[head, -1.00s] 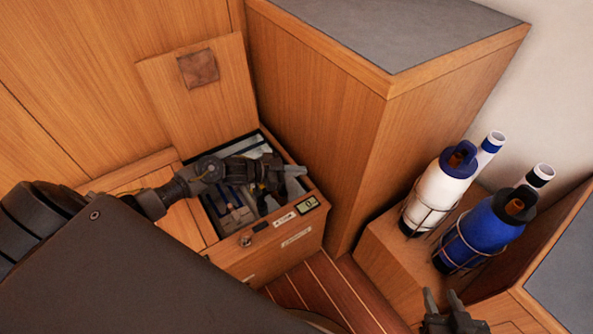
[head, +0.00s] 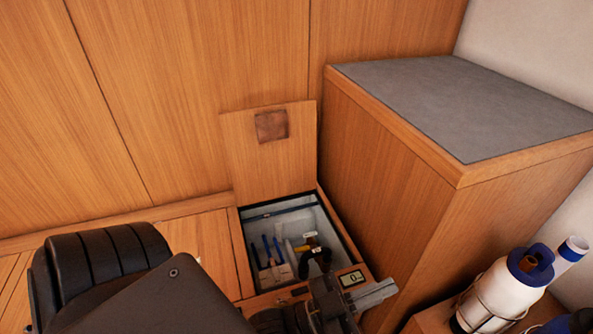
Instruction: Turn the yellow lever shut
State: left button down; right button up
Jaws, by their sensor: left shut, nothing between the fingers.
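A small yellow lever (head: 304,247) shows inside the open locker box, near its middle, next to a dark curved part. It is small, and I cannot tell its exact angle. The box (head: 240,252) is sunk in the wooden bench, with its wooden lid (head: 262,160) standing open behind it. My left gripper (head: 380,293) is shut and empty, over the box's front right corner by the small display (head: 352,278). It is apart from the lever in the picture. My left arm hides part of the box's front. My right gripper is out of view.
Blue-handled parts (head: 272,248) stand left of the lever in the box. A tall wooden cabinet (head: 385,170) with a grey top (head: 455,95) rises close on the right.

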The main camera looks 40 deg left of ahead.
aim_at(305, 247)
jog(key=u, duration=0.55)
jog(key=k, duration=1.3)
jog(key=u, duration=0.2)
jog(key=i, duration=0.4)
jog(key=z, duration=0.6)
jog(key=i, duration=1.4)
jog(key=u, duration=0.7)
